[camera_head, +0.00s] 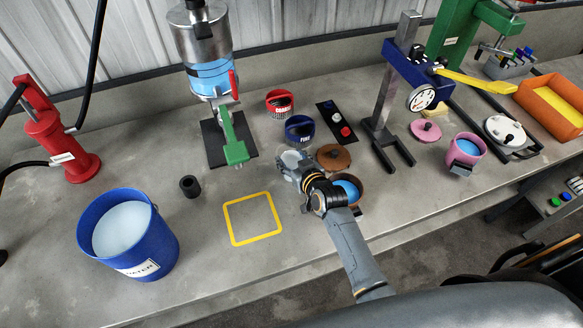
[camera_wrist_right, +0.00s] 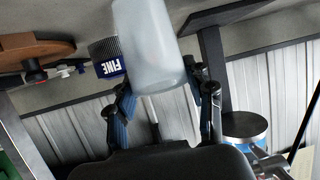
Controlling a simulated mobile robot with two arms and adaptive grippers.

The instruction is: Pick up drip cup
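The drip cup is a translucent whitish cup (camera_wrist_right: 160,48). It fills the top middle of the right wrist view, between the two fingers of my right gripper (camera_wrist_right: 163,88). The fingers lie against its two sides and appear closed on it. In the head view my right gripper (camera_head: 294,170) is at the pale cup (camera_head: 291,158), just right of the green spout under the metal column. Whether the cup touches the bench cannot be told. My left gripper is not in view.
A brown pot with blue contents (camera_head: 346,190) and a brown lid (camera_head: 333,156) stand close beside my right gripper. Red and blue sieve cups (camera_head: 299,128) are behind it. A yellow square outline (camera_head: 252,241) marks clear bench. A blue bucket (camera_head: 160,250) stands left.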

